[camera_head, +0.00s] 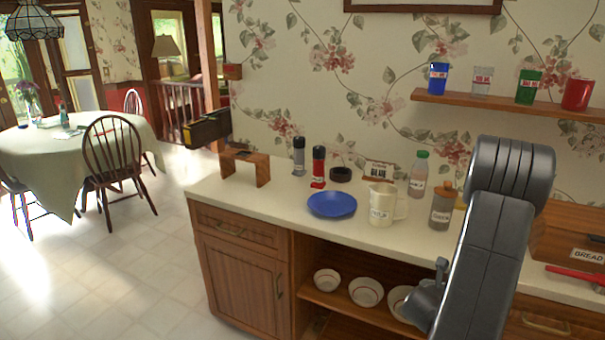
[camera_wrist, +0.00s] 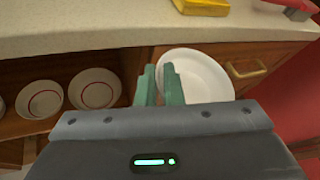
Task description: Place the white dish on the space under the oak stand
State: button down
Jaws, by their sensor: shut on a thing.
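The white dish (camera_wrist: 208,76) is round and shallow, and shows tilted in the wrist view. My gripper (camera_wrist: 159,82) is shut on the dish's left edge, with its green fingers at the rim, and holds it in front of the cabinet just below the counter's edge. In the head view my arm covers that spot, and I cannot make out the dish there. The oak stand (camera_head: 245,167) is a small wooden bridge shape at the left end of the counter. The space under it (camera_head: 243,178) looks empty.
The counter (camera_head: 285,202) holds a blue plate (camera_head: 332,204), a white pitcher (camera_head: 382,204), a red-labelled shaker (camera_head: 318,167), a grey shaker (camera_head: 299,156) and bottles. Several bowls (camera_head: 327,280) sit on the open shelf below. Counter in front of the stand is clear.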

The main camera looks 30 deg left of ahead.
aim_at(246, 180)
jog(key=j+z, duration=0.2)
jog(key=j, duration=0.2)
jog(key=j+z, duration=0.15)
jog(key=j, duration=0.3)
jog(key=k+j+z, duration=0.2)
jog(key=j, duration=0.2)
jog(key=j+z, duration=0.15)
jog(key=j, duration=0.25)
jog(key=k+j+z, duration=0.2)
jog(key=j, duration=0.2)
jog(key=k+j, duration=0.1)
jog(key=j, duration=0.3)
jog(key=k+j, duration=0.15)
jog(key=j, duration=0.25)
jog(key=k+j, duration=0.1)
jog(key=j, duration=0.3)
jog(key=k+j+z, duration=0.1)
jog(key=j, duration=0.3)
jog(key=k+j, duration=0.15)
jog(key=j, duration=0.25)
jog(key=k+j, duration=0.1)
jog(key=j, duration=0.25)
jog(key=k+j, duration=0.15)
jog(key=j, duration=0.25)
